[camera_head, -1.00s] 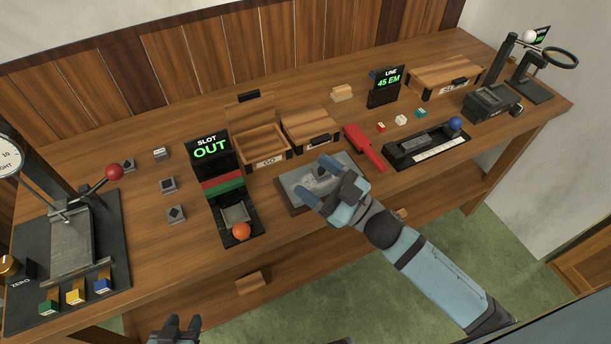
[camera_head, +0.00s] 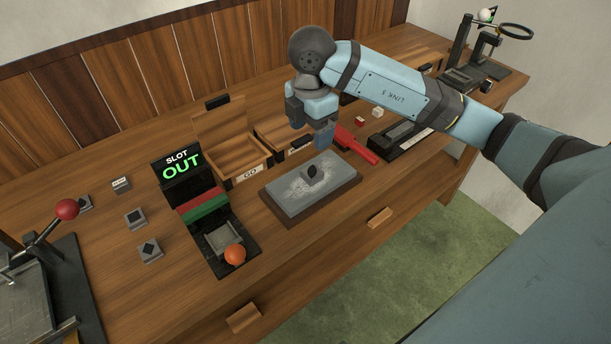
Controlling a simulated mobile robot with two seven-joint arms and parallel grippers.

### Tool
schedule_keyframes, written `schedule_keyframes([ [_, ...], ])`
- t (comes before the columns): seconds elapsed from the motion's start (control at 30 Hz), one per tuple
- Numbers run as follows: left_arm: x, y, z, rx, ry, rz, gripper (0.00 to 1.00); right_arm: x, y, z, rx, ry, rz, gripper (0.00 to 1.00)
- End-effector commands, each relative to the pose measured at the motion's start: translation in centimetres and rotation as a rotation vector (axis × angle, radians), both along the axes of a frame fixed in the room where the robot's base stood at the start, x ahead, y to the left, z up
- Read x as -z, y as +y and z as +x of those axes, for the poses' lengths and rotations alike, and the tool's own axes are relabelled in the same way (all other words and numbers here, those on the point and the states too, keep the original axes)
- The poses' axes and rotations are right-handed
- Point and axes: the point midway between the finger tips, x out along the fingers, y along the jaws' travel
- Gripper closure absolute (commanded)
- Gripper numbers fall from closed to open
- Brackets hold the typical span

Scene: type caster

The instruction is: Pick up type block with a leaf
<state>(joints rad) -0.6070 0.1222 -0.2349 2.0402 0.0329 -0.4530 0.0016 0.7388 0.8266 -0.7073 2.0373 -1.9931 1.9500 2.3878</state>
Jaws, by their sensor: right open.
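A small grey type block (camera_head: 312,174) with a dark leaf-shaped mark on its top sits on the grey slab (camera_head: 285,200), which has a brown base and pale dusty patches. My right gripper (camera_head: 311,129) points downward behind and above the block, apart from it. It is open, and nothing shows between its fingers. My left gripper is out of view.
The slot stand (camera_head: 182,163) reads OUT, with an orange ball (camera_head: 235,254) at its front. Several other type blocks (camera_head: 150,250) lie to the left. An open wooden box (camera_head: 238,152) and a red tool (camera_head: 356,145) stand near my right gripper.

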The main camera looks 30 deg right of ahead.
Motion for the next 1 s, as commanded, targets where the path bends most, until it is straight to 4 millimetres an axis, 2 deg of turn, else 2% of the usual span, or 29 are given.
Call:
schedule_keyframes([
  [0.1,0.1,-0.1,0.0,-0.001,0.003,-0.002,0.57,2.6,0.1,-0.1,-0.002,0.006,0.003,0.28],
  [0.3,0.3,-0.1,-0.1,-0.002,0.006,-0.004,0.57,6.1,0.1,-0.1,-0.004,0.004,0.005,0.28],
  [0.57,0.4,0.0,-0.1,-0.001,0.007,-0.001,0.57,7.7,0.2,0.0,-0.004,0.002,0.006,0.28],
  [0.9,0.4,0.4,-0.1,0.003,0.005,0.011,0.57,12.2,0.4,0.0,-0.005,0.004,0.006,0.28],
  [1.0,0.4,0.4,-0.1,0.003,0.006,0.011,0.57,12.5,0.4,0.1,-0.006,0.002,0.007,0.28],
])
